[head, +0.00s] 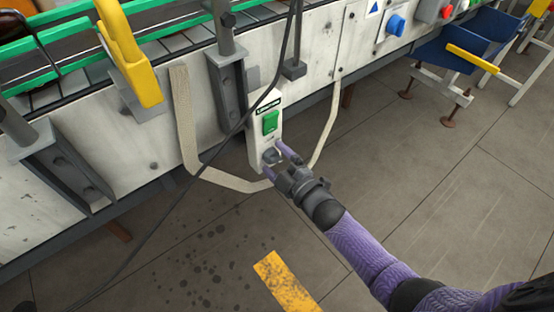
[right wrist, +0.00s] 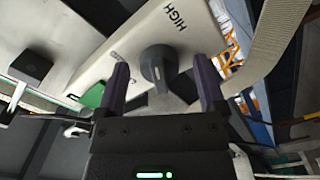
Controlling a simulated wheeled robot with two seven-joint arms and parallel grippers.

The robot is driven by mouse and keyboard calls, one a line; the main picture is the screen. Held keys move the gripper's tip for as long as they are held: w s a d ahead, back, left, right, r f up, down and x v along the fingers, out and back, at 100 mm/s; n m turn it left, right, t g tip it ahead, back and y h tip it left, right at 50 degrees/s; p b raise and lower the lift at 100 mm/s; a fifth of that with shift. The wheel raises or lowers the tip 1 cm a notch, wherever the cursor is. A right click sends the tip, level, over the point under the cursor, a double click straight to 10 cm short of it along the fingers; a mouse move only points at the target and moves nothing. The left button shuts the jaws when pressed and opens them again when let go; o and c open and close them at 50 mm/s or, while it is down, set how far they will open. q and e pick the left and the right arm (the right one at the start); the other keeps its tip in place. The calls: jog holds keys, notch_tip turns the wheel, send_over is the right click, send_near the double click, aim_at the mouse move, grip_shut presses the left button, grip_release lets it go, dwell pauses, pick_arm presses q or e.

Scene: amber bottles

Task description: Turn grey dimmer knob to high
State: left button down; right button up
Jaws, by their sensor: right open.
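The grey dimmer knob (right wrist: 158,66) sits on a pale control box (head: 258,137) fixed to the conveyor's side. The printed word HIGH shows near it in the right wrist view. In the head view the knob (head: 271,157) is low on the box, below a green switch (head: 270,122). My right gripper (head: 277,157) is open, with its purple fingers on either side of the knob. In the right wrist view the fingers (right wrist: 163,90) straddle the knob with gaps; I cannot tell how deep they reach. My left gripper is not in view.
A black cable (head: 235,130) hangs across the front of the conveyor. A beige strap (head: 182,120) loops below the box. A yellow bracket (head: 130,55) stands out at the left. A blue bin (head: 462,48) is at the upper right. Floor below is open.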

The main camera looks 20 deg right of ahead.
jog(key=shift+s+d, duration=0.15)
jog(key=shift+s, duration=0.25)
jog(key=p+v, duration=0.3)
jog(key=v, duration=0.6)
